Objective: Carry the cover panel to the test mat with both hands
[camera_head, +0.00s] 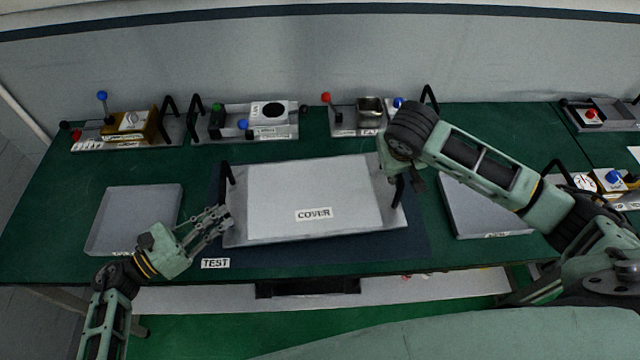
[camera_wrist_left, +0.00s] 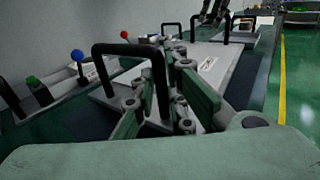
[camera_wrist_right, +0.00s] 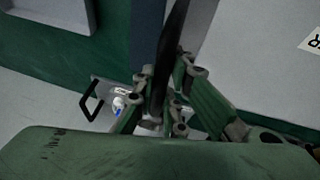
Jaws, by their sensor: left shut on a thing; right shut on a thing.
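The light grey cover panel (camera_head: 290,185), labelled COVER, lies over the dark blue test mat (camera_head: 412,243), whose front edge carries a TEST label. I cannot tell whether the panel touches the mat. My left gripper (camera_head: 222,217) is at the panel's left end, shut on its black left handle (camera_head: 228,173); this handle also shows in the left wrist view (camera_wrist_left: 125,49). My right gripper (camera_head: 392,180) is at the right end, partly hidden by its own arm. In the right wrist view it is shut on the black right handle (camera_wrist_right: 170,50).
A shallow grey tray (camera_head: 133,218) lies left of the mat and another grey tray (camera_head: 478,210) right of it. Several modules with levers and knobs, such as the yellow one (camera_head: 130,123), line the back of the green table.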

